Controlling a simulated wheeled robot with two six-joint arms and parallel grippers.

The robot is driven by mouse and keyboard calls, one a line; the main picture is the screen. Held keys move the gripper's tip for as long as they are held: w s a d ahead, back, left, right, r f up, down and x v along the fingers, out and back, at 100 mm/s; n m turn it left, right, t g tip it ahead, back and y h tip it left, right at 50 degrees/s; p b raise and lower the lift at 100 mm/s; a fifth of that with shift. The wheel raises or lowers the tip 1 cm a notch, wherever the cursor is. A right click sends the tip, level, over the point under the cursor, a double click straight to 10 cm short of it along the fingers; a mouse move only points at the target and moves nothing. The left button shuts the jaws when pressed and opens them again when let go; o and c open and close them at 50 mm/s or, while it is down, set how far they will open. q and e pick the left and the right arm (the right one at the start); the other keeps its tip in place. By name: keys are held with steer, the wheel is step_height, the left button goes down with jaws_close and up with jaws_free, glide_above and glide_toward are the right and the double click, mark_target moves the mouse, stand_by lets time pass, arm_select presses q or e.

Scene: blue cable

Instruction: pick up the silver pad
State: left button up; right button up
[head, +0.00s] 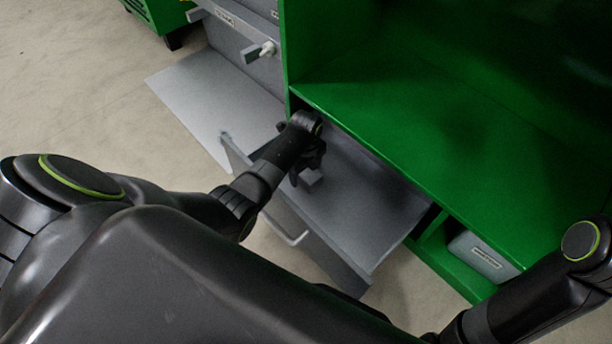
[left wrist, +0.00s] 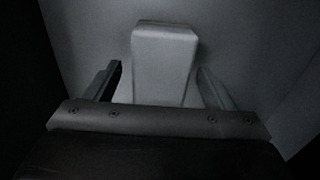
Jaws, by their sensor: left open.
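The silver pad (left wrist: 164,62) is a pale grey block with rounded edges in the left wrist view. It lies on the grey floor of the open drawer (head: 365,205). In the head view a small grey piece of it (head: 313,178) shows beside my left gripper (head: 304,172), and the rest is hidden by the gripper and arm. My left gripper reaches down into the drawer. In the left wrist view its two fingers (left wrist: 160,78) are open, one on each side of the pad, with gaps visible on both sides. My right gripper is out of view.
The green cabinet (head: 430,120) with a wide shelf stands right behind the drawer. The drawer's front wall (head: 325,255) has a handle. A closed grey drawer with a white handle (head: 262,50) is at upper left. A labelled grey box (head: 482,257) sits in the cabinet at lower right.

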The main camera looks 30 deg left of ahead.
arm_select(q)
steer(key=shift+f, duration=0.1)
steer(key=c, duration=1.1)
